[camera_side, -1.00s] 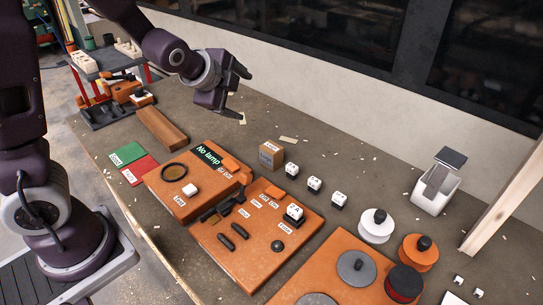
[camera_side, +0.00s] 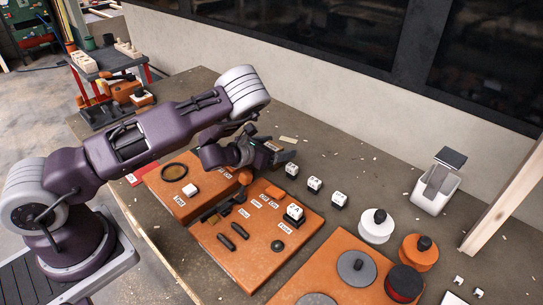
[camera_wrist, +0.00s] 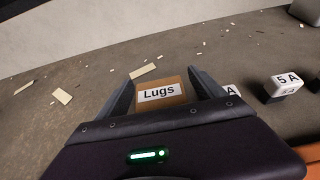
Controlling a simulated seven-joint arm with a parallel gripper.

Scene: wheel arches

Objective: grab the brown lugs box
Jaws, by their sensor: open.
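The brown lugs box (camera_wrist: 172,82), a small block with a white "Lugs" label, stands on the bench in the wrist view. It sits between the two dark fingers of my gripper (camera_wrist: 160,78), which are open with one on each side. Whether either finger touches it I cannot tell. In the side view my gripper (camera_side: 280,154) is low over the bench behind the orange boards, and it hides the box there.
White cubes on black bases (camera_side: 314,184) stand in a row right of my gripper. Orange boards (camera_side: 250,255) with switches lie in front. A white holder (camera_side: 435,190) and several spools stand further right. The bench behind my gripper is mostly clear, with scattered chips.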

